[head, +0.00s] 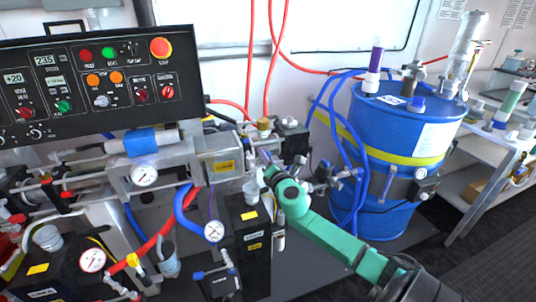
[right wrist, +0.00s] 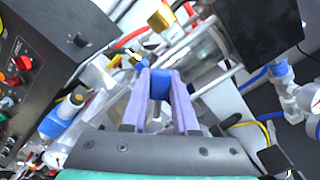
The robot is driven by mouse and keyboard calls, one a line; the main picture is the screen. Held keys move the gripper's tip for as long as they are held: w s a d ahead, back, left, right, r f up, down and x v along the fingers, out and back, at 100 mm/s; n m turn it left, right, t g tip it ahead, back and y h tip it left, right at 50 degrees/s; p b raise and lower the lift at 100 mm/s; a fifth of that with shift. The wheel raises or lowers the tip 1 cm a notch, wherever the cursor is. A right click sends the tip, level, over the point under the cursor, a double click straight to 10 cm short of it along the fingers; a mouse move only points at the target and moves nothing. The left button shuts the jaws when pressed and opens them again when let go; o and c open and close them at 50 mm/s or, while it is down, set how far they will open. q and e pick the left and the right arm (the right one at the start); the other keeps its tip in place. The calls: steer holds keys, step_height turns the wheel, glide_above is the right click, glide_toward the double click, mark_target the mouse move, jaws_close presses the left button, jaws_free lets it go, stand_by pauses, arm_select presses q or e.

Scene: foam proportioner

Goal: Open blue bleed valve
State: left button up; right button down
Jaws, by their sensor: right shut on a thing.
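My right gripper (head: 266,160) reaches in from the lower right on its green arm, to the pipework right of the grey metal block. In the right wrist view, its two purple fingers (right wrist: 160,88) are shut on a blue piece, the blue bleed valve's handle (right wrist: 160,82), held between the tips. The handle is hidden behind the gripper in the head view. How far the handle is turned cannot be told. My left gripper is not in view.
A black control panel (head: 95,85) stands at the upper left. Pressure gauges (head: 214,231) and hoses crowd below it. A blue drum (head: 400,125) with a yellow band stands to the right, with blue hoses beside it. Grey floor is clear at the lower right.

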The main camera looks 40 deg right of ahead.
mark_target(253, 166)
steer(key=n+p, duration=0.1)
steer(key=a+r+n+p, duration=0.1)
steer(key=n, duration=0.1)
steer(key=a+n+p, duration=0.1)
steer(key=shift+w+r+n, duration=0.3)
steer(key=n+p, duration=0.1)
steer(key=a+n, duration=0.1)
steer(key=shift+w+r+n+p, duration=0.1)
steer(key=shift+w+n+p, duration=0.1)
steer(key=shift+n+p, duration=0.15)
steer(key=shift+w+a+n+p, duration=0.15)
steer(key=shift+a+n+p, duration=0.5)
steer(key=shift+n, duration=0.4)
steer(key=c, duration=0.7)
jaws_free()
steer(key=v, duration=1.4)
steer(key=shift+s+a, duration=0.1)
steer(key=shift+s, duration=0.15)
